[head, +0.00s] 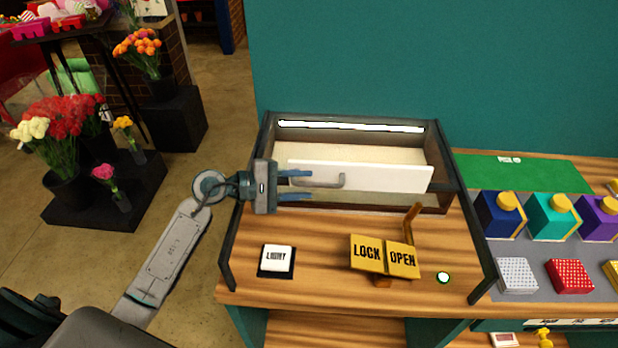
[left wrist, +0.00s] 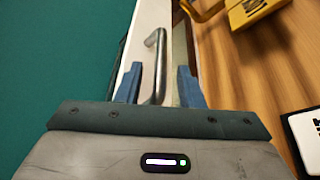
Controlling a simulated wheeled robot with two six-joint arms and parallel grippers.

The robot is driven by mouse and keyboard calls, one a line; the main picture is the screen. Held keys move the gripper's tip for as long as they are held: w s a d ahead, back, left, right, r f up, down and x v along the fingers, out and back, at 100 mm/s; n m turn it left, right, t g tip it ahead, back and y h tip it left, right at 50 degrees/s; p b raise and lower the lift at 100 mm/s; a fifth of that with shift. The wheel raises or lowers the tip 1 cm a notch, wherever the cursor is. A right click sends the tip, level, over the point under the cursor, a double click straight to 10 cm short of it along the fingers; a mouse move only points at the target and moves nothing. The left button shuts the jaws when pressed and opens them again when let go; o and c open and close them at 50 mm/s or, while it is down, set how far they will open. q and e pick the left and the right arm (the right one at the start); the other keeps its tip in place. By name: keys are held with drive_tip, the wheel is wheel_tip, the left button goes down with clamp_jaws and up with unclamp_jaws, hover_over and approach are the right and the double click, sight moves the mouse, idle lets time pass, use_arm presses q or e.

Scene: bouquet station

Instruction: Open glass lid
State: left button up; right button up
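A display case (head: 276,137) with dark side frames and a lit strip inside stands at the back of the wooden counter. A pale lid panel (head: 400,178) lies along its front, with a grey bar handle (head: 342,181); no see-through glass can be made out. My left gripper (head: 311,185) comes from the left, with its blue fingers spread on either side of the handle's left part. In the left wrist view the handle (left wrist: 158,52) runs between the open fingers (left wrist: 160,68), with a gap on each side. My right gripper is not in view.
On the counter (head: 320,282) stand a yellow LOCK/OPEN sign (head: 367,254) with a brown lever (head: 411,221), a white labelled button (head: 277,259) and a small lit round button (head: 443,277). Coloured boxes stand to the right (head: 552,216). Flowers (head: 66,118) stand at the left.

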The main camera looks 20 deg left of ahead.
use_arm(q)
drive_tip(key=shift+p+x, duration=0.4)
drive_tip(key=shift+x, duration=0.8)
clamp_jaws()
